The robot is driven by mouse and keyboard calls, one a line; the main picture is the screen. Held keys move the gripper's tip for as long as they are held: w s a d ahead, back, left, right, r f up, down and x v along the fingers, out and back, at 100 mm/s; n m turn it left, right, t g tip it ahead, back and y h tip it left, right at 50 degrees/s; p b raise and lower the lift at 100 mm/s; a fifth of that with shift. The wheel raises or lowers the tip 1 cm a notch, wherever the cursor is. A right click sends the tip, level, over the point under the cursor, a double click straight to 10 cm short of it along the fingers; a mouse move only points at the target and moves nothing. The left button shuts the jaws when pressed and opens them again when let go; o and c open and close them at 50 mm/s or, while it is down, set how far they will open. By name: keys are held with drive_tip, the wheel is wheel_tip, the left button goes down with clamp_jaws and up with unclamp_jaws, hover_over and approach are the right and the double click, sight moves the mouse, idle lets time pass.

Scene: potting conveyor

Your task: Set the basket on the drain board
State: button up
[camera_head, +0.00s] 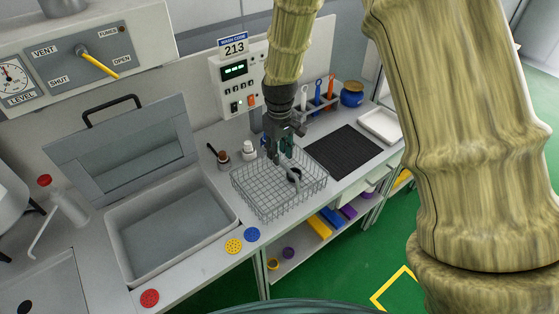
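The grey wire basket (262,201) stands on the counter in the middle of the view, with a small dark and grey item (294,175) inside it. The black ribbed drain board (345,153) lies on the counter just right of the basket and is bare. My gripper (284,155) points down at the far side of the basket, close to its far rim. Its fingers are small and dark, and I cannot tell whether they touch the wire or how far apart they are.
An open-lidded sink basin (170,228) is at left. Small bottles (249,150) stand behind the basket. A tool rack (316,103), a blue jar (352,94) and a white tray (381,125) border the drain board. Coloured discs (234,246) lie near the front edge.

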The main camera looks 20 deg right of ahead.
wheel_tip(320, 180, up, 8)
drive_tip(key=b, duration=0.2)
drive_tip(key=shift+f, duration=0.25)
idle(1.3)
